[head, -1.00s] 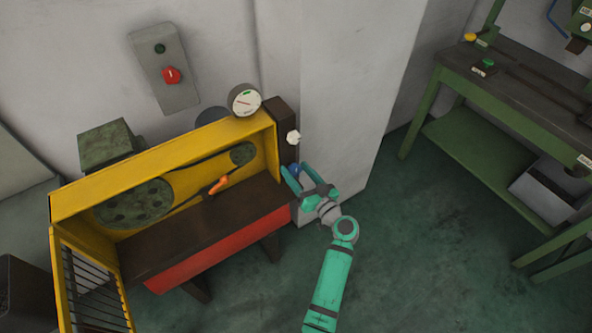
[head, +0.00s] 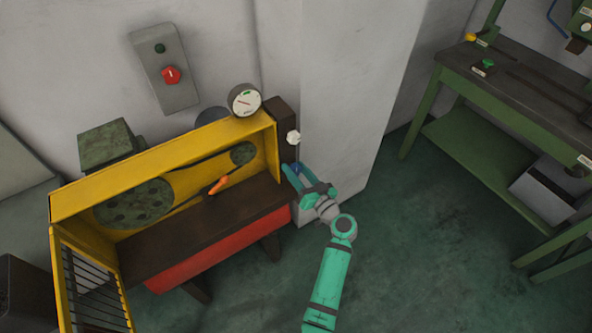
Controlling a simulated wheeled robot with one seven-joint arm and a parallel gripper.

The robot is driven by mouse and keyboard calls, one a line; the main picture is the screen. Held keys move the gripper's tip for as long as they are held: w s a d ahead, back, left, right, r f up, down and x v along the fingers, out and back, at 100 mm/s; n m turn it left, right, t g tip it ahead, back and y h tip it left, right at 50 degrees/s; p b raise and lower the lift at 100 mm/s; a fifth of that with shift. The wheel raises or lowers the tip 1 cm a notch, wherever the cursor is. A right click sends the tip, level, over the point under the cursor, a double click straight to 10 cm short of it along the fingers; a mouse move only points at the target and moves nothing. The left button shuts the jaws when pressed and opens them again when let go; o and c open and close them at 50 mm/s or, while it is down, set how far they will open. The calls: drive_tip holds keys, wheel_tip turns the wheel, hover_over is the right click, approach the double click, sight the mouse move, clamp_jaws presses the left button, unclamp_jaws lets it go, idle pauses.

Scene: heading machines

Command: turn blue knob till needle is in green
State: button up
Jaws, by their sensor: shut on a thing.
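The blue knob (head: 296,168) is on the right side of the machine, below a white knob (head: 293,138). It is mostly hidden by my gripper. My gripper (head: 298,174) is shut on the blue knob, with the arm reaching in from the lower right. The round gauge (head: 244,100) stands on the top right corner of the yellow housing. It has a white face with a small green zone at the top. Its reddish needle appears to point to the upper left, outside the green, though it is small.
The yellow housing (head: 170,160) is open at the front, with pulleys, a belt and an orange-handled tool (head: 219,185) inside. A grey box with a red switch (head: 171,75) is on the wall. A green workbench (head: 490,130) stands at right. Floor between is clear.

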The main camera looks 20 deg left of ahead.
drive_tip(key=m, duration=0.5)
drive_tip(key=shift+w+f+m, duration=0.1)
drive_tip(key=shift+m, duration=0.3)
drive_tip(key=m, duration=0.5)
drive_tip(key=shift+d+f, duration=0.15)
drive_tip(key=m, duration=0.5)
drive_tip(key=shift+f+m, duration=0.15)
drive_tip(key=shift+m, duration=0.25)
drive_tip(key=shift+f+m, duration=0.15)
drive_tip(key=shift+m, duration=2.05)
drive_tip(key=o, duration=1.1)
drive_tip(key=shift+c, duration=0.2)
drive_tip(key=v, duration=1)
drive_tip(key=shift+s+d, duration=0.25)
drive_tip(key=shift+s, duration=0.05)
